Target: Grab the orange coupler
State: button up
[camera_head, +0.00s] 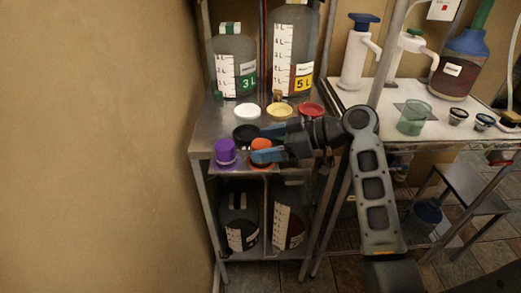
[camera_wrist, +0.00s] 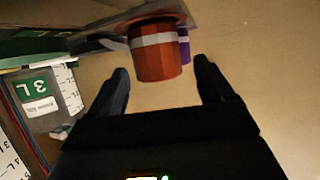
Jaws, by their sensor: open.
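The orange coupler (camera_head: 261,144) stands near the front edge of the metal shelf top. In the wrist view it is a red-orange cylinder with a pale band (camera_wrist: 157,62), just beyond and between the two fingertips. My gripper (camera_head: 259,144) reaches in from the right with its blue fingers apart, one on each side of the coupler. The wrist view shows my gripper (camera_wrist: 162,70) open, with no visible contact between either finger and the coupler. The coupler's right side is partly hidden by my gripper in the head view.
A purple coupler (camera_head: 226,152) stands just left of the orange one, and a black lid (camera_head: 244,133) lies behind. White (camera_head: 247,111), yellow (camera_head: 279,110) and red (camera_head: 311,109) lids lie farther back, before the 3 L (camera_head: 232,62) and 5 L (camera_head: 292,45) jugs. A wall (camera_head: 90,140) stands left.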

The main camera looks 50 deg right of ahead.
aim_at(254, 147)
jog(key=shift+x, duration=1.9)
jog(key=shift+s+f, duration=0.1)
jog(key=shift+f, duration=0.05)
jog(key=shift+c, duration=0.5)
jog(key=c, duration=1)
